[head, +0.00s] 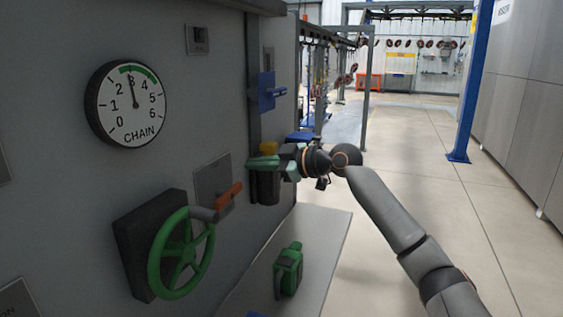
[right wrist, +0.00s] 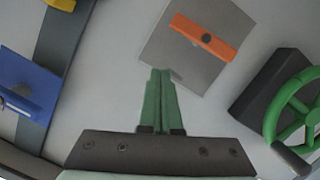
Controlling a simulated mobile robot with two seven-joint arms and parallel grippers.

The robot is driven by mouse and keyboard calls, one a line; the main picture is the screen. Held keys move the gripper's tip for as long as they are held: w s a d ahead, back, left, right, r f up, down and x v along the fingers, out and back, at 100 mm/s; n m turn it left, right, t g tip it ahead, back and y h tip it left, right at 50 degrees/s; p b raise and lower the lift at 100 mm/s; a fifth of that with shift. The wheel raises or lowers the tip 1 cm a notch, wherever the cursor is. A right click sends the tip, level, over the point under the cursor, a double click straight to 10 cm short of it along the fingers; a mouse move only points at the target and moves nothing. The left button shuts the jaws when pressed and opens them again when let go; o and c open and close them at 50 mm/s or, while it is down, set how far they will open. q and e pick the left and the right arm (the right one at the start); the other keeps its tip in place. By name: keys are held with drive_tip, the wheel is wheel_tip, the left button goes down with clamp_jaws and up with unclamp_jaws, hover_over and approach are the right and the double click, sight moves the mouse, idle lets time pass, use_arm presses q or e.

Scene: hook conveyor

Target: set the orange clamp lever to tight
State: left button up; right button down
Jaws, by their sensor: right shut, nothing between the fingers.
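The orange clamp lever (head: 229,195) sits on a grey square plate (head: 210,172) fixed to the grey panel, just above and right of the green handwheel. In the head view it slants up to the right. In the right wrist view the lever (right wrist: 190,30) lies across its plate (right wrist: 165,55), with a dark pivot near its middle. My right gripper (head: 250,164) has green fingers shut together with nothing between them. In the right wrist view the fingertips (right wrist: 161,72) are at the plate's near corner, apart from the lever. My left gripper is not in view.
A green handwheel (head: 158,264) stands out on a dark block. A blue bracket (head: 266,92) and a yellow block (head: 269,148) are on the dark post. A CHAIN dial (head: 113,107) reads about 3. A green device (head: 287,272) stands on the ledge (head: 315,240).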

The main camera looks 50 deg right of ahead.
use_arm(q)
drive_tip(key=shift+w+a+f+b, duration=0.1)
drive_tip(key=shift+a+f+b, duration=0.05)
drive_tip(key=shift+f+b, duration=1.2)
use_arm(e)
drive_tip(key=shift+v, duration=2.95)
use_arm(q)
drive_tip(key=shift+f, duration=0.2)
use_arm(e)
drive_tip(key=shift+w+d+r, duration=0.1)
drive_tip(key=shift+r, duration=0.05)
